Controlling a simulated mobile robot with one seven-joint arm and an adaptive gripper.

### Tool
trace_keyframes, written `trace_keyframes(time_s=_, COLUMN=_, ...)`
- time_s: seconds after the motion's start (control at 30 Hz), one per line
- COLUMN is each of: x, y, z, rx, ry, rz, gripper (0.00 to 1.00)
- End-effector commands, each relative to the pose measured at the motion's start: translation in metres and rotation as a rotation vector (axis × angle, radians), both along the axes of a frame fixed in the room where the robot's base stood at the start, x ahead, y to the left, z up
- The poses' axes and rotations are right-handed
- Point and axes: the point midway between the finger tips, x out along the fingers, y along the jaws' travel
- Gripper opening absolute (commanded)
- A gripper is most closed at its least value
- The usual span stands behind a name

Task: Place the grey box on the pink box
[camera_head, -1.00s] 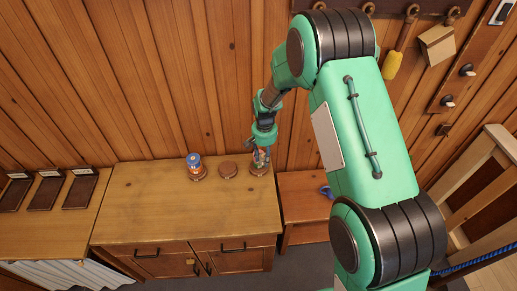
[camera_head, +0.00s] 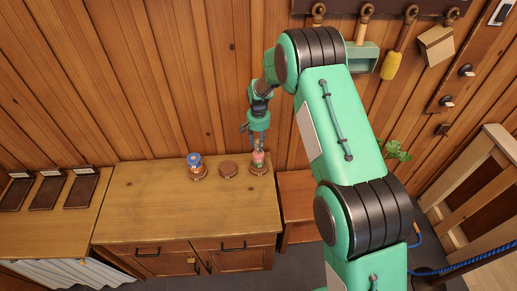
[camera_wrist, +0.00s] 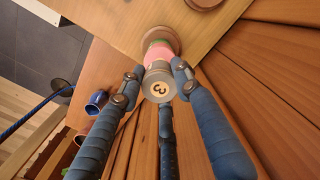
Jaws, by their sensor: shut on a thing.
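The grey box looks like a grey spool (camera_wrist: 158,84) with a number 3 on its pale end, in the wrist view. My gripper (camera_wrist: 156,80) has its fingers closed around it. The pink box is a pink spool (camera_wrist: 158,56) directly beyond it, standing on a round wooden base; it also shows in the head view (camera_head: 258,157). The grey spool is lined up over the pink one; whether they touch I cannot tell. In the head view my gripper (camera_head: 257,146) is just above the pink spool, at the cabinet's right back, and the grey spool is hard to make out.
On the cabinet top (camera_head: 150,210), a blue and orange spool stack (camera_head: 195,164) stands to the left, with a bare round base (camera_head: 228,169) between. Dark trays (camera_head: 80,190) lie on the left counter. A lower bench (camera_head: 298,190) is at the right. The cabinet front is clear.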

Motion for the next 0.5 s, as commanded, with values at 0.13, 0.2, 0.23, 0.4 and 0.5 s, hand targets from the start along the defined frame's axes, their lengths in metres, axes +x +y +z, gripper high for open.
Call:
trace_keyframes(time_s=0.13, x=0.0, y=0.0, z=-0.001, rx=0.0, ry=0.0, rz=0.0, gripper=0.15)
trace_keyframes(time_s=0.2, x=0.0, y=0.0, z=-0.004, rx=0.0, ry=0.001, rz=0.0, gripper=0.15)
trace_keyframes(time_s=0.23, x=-0.001, y=0.0, z=-0.006, rx=0.0, ry=0.001, rz=0.0, gripper=0.15)
trace_keyframes(time_s=0.4, x=-0.001, y=0.0, z=-0.024, rx=-0.001, ry=0.002, rz=0.0, gripper=0.15)
trace_keyframes(time_s=0.5, x=-0.001, y=0.0, z=-0.032, rx=0.0, ry=0.001, rz=0.0, gripper=0.15)
